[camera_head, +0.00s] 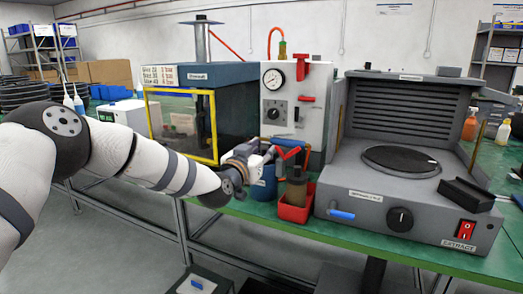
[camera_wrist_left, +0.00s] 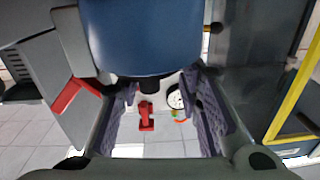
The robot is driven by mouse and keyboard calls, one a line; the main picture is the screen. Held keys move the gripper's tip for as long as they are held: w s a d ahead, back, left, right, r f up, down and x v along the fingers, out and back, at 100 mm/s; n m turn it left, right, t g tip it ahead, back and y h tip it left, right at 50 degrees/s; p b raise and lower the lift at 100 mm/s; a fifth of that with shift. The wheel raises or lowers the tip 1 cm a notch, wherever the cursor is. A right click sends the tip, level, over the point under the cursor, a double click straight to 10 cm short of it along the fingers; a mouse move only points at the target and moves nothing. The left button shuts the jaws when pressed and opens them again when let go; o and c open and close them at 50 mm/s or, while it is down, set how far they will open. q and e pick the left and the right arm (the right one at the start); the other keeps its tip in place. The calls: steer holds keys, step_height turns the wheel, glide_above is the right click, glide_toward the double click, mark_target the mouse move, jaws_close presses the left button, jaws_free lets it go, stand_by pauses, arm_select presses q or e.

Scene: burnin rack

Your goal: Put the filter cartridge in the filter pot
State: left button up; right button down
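My left gripper (camera_head: 270,158) reaches in from the left, in front of the gauge panel and just above a blue pot-like cylinder (camera_head: 263,188). In the left wrist view a large blue cylinder (camera_wrist_left: 155,38) fills the top, with a short dark stem at its edge. The fingers (camera_wrist_left: 160,105) stand apart on either side, with no clear contact. A brown cylinder with a dark cap (camera_head: 296,190), possibly the filter cartridge, stands upright in a red tray (camera_head: 293,213). The gripper partly hides the blue cylinder. My right gripper is not in view.
The panel with a gauge (camera_head: 273,79) and red levers stands behind the gripper. A yellow-framed chamber (camera_head: 182,90) is to its left. A grey extractor (camera_head: 365,195) with a round dark plate is at the right. The green bench edge (camera_head: 350,236) runs in front.

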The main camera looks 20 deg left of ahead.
arm_select(q)
steer(key=shift+r, duration=0.1)
